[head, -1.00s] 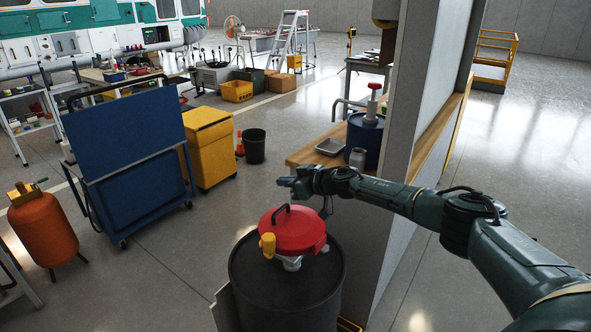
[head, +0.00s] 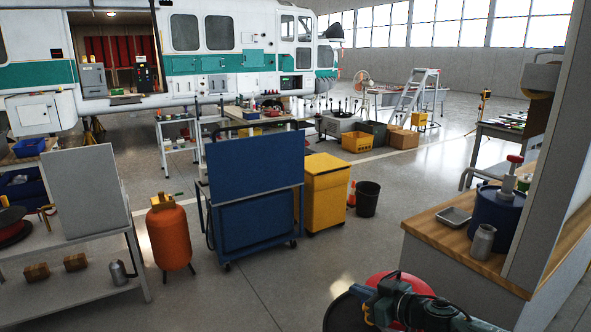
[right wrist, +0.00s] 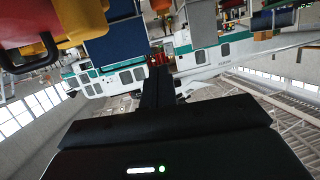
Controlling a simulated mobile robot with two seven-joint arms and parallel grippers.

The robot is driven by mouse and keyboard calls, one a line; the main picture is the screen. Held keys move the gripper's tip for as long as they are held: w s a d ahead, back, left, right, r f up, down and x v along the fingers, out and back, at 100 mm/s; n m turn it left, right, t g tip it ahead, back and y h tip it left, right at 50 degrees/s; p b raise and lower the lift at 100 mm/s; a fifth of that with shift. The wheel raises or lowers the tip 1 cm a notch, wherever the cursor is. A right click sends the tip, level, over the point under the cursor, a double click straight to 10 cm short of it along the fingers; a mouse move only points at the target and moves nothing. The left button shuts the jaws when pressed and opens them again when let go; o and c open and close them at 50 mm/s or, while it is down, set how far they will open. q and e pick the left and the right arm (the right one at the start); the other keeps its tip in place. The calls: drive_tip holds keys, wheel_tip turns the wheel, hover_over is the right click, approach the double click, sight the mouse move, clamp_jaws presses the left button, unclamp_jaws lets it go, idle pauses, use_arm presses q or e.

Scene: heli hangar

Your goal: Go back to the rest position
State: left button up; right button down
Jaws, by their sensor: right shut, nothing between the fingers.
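My right gripper (head: 364,293) is at the bottom of the head view, in front of the red lid (head: 414,284) of the dark drum (head: 342,311). It is shut and empty. In the right wrist view its dark fingers (right wrist: 157,78) are together, and the picture is upside down. The red lid (right wrist: 84,18) with its dark handle shows at that view's upper left. I cannot tell how far the gripper is from the lid. My left gripper is in neither view.
A wooden-topped counter (head: 440,234) with a blue drum (head: 497,218) and a metal can (head: 483,242) stands at right beside a pillar. A blue cart (head: 254,180), yellow cabinet (head: 327,190) and orange tank (head: 170,240) stand left. Floor (head: 300,285) is clear between.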

drive_tip(key=s+a+f+m, duration=0.1)
drive_tip(key=s+a+f, duration=0.45)
drive_tip(key=s, duration=0.25)
drive_tip(key=s+a+f+m, duration=0.1)
drive_tip(key=s+a+f, duration=0.3)
drive_tip(key=s+a, duration=0.3)
drive_tip(key=s+d+f+m+h, duration=0.1)
drive_tip(key=s+d+f+h, duration=0.2)
drive_tip(key=s, duration=0.6)
drive_tip(key=s+d+f+m+g+h, duration=0.1)
drive_tip(key=s+d+f+h, duration=0.2)
drive_tip(key=s+d, duration=0.5)
drive_tip(key=shift+s+d+f+m+g, duration=0.35)
drive_tip(key=shift+s+f, duration=0.25)
drive_tip(key=shift+s, duration=0.35)
drive_tip(key=shift+a+h, duration=0.1)
drive_tip(key=shift+h, duration=0.2)
